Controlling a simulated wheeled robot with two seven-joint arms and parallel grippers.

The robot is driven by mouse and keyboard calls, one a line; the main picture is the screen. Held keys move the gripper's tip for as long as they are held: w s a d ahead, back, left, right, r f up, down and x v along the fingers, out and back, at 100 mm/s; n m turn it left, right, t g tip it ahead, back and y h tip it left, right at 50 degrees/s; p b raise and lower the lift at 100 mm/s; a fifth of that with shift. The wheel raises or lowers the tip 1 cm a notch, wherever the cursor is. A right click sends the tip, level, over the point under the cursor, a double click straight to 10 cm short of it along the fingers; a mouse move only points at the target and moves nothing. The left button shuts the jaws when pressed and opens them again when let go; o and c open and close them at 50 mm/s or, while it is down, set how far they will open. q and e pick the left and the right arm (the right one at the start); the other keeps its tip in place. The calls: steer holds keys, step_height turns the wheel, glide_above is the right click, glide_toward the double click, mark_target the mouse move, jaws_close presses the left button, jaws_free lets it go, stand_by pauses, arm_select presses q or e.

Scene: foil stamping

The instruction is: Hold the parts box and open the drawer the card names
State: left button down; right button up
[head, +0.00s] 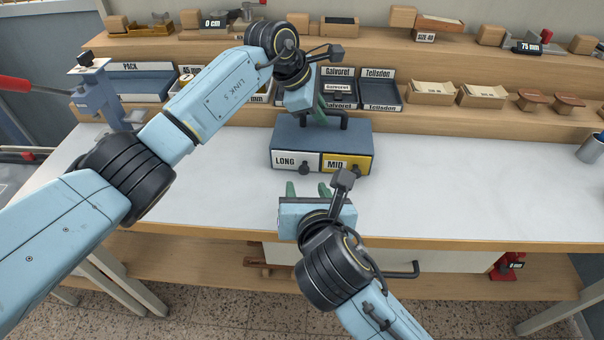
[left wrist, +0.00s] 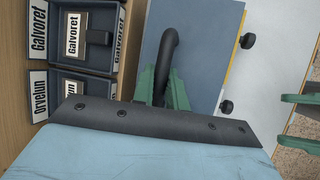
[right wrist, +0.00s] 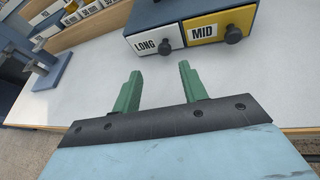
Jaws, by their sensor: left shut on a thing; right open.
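The parts box (head: 290,133) is blue-grey and stands on the white bench, with a dark arched handle (left wrist: 170,45) on top. Its front has a white drawer marked LONG (head: 287,161) on the left and a yellow drawer marked MID (head: 352,163) on the right. Each has a dark knob, and both look closed. My left gripper (head: 321,110) is shut on the handle. My right gripper (head: 307,189) is open and empty in front of the box; its green fingers (right wrist: 158,88) point towards the drawer fronts. I cannot pick out a card naming LONG or MID.
Behind the box, wooden shelves hold labelled trays (head: 388,92), wooden blocks and foil rolls. A blue press (head: 95,95) stands at the left and a grey cup (head: 590,150) at the right. The bench top (head: 470,190) right of the box is clear.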

mark_target(301, 171)
steer(key=x, duration=0.7)
steer(key=shift+w, duration=0.1)
steer(key=shift+a, duration=0.1)
jaws_close()
